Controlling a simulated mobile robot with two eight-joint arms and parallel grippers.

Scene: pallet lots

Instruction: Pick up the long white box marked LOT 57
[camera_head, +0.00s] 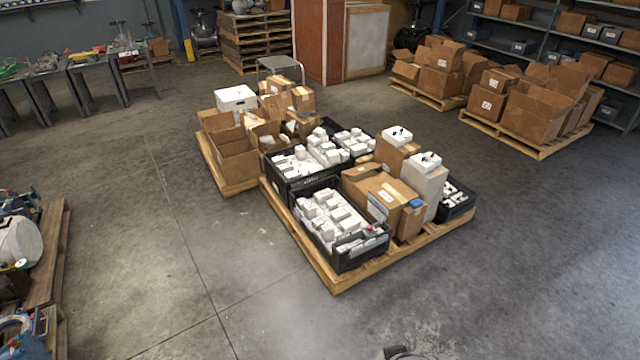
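I cannot read a LOT 57 marking on anything in view. A tall white box (425,188) stands upright at the right of the front pallet (345,279), with a small white item on top of it. Another white box (236,98), wider and lower, sits on top of brown cartons on the pallet behind to the left. I cannot tell which, if either, is the marked box. Neither gripper shows clearly. A small dark shape at the bottom edge may be part of me, but too little of it shows to tell.
Black crates (343,256) of small white boxes and open brown cartons (380,192) crowd the front pallet. Pallets of cartons (530,103) stand at the back right, near shelves. A pallet with machine parts (54,250) is at left. The floor in front is clear.

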